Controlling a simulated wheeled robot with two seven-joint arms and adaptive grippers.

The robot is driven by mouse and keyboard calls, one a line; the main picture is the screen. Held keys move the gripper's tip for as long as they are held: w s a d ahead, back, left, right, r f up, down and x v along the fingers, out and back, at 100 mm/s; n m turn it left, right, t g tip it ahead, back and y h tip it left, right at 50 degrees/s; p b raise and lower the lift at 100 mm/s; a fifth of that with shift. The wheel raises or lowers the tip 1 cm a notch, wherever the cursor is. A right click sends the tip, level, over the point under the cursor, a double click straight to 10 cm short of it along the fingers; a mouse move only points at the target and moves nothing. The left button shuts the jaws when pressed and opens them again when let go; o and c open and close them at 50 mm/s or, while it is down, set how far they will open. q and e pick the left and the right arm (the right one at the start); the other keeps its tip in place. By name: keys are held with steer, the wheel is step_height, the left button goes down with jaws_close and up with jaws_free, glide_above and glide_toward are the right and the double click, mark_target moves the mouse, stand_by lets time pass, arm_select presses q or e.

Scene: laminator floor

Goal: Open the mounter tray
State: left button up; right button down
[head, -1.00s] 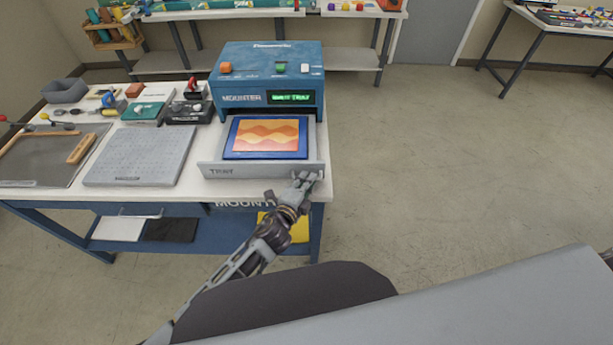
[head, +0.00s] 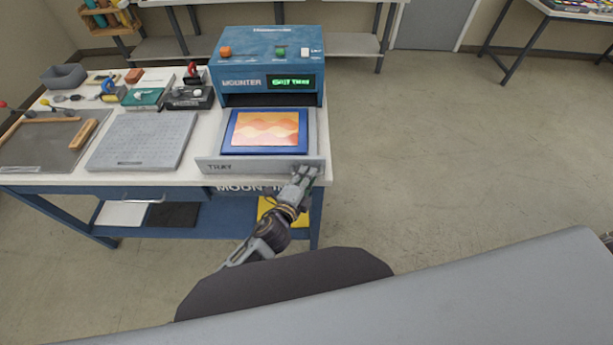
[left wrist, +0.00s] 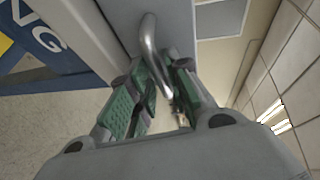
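The blue mounter (head: 268,65) stands on the workbench, with a lit green display on its front. Its grey tray (head: 222,165) sticks well out of the front, towards me. A blue-framed picture with orange and yellow waves (head: 265,130) lies on the tray. My left gripper (head: 304,174) is at the right end of the tray front. In the left wrist view its green-padded fingers (left wrist: 160,85) are on both sides of the curved metal tray handle (left wrist: 152,42), close against it. My right gripper is not in view.
A grey ridged board (head: 143,140), a dark mat (head: 45,145) and small tools lie left of the mounter on the bench. A yellow item (head: 268,208) is on the lower shelf. The floor to the right is clear.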

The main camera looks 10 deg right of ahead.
arm_select(q)
steer(key=v, duration=1.2)
stand_by(0.7)
stand_by(0.4)
steer(key=shift+a, duration=0.1)
